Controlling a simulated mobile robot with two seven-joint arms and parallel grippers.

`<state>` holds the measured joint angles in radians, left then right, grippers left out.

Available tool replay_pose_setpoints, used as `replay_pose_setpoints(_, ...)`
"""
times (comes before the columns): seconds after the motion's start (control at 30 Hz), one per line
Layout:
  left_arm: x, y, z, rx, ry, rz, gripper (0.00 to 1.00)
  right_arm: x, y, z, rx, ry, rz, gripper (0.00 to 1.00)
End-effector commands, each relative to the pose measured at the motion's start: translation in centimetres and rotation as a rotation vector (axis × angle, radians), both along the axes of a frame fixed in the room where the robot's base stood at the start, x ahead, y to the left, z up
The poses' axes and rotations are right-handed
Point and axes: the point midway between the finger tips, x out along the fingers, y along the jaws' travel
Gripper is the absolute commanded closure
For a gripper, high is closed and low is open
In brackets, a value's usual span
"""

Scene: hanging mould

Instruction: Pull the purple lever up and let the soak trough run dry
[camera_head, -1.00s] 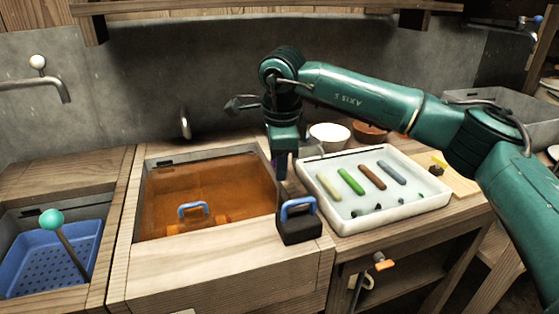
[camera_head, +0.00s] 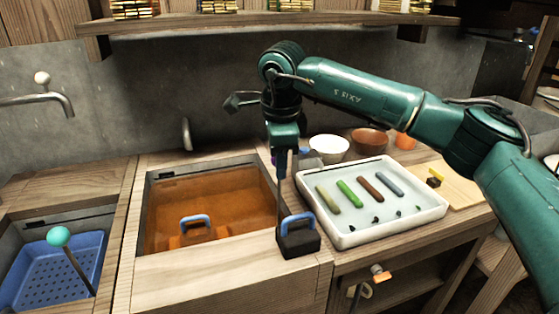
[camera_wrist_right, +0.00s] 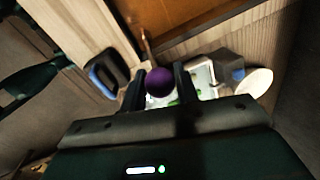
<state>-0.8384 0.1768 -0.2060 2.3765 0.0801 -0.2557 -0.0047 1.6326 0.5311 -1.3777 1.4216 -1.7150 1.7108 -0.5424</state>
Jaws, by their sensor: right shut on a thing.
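The soak trough (camera_head: 235,268), set in a wooden counter, holds brown-orange liquid. A block with a blue handle (camera_head: 195,221) shows in it; how deep the liquid is I cannot tell. My right gripper (camera_head: 283,172) points down at the trough's right edge. It is shut on the purple lever's round knob (camera_wrist_right: 160,82), which shows between the fingers in the right wrist view. In the head view the fingers mostly hide the knob. My left gripper is not in view.
A black block with a blue handle (camera_head: 298,238) stands just in front of my right gripper. A white tray (camera_head: 345,241) with coloured bars lies to the right. A teal-knobbed lever (camera_head: 58,236) stands by a blue basket (camera_head: 62,268) at left. A shelf (camera_head: 270,20) hangs above.

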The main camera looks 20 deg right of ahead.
Motion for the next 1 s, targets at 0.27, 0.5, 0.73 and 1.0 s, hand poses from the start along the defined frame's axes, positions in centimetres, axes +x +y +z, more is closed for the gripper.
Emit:
replay_pose_setpoints(0.27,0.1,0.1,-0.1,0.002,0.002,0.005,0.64,0.2,0.0,0.6,0.004,-0.014,-0.002,0.55)
replay_pose_setpoints(0.5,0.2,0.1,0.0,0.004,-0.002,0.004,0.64,0.1,0.0,0.4,0.003,-0.011,-0.001,0.50)
replay_pose_setpoints(0.73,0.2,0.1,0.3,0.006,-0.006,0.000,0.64,-0.1,0.1,2.0,0.004,-0.013,-0.001,0.50)
replay_pose_setpoints(1.0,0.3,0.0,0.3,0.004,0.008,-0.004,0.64,-1.2,0.3,7.9,0.005,-0.015,-0.001,0.50)
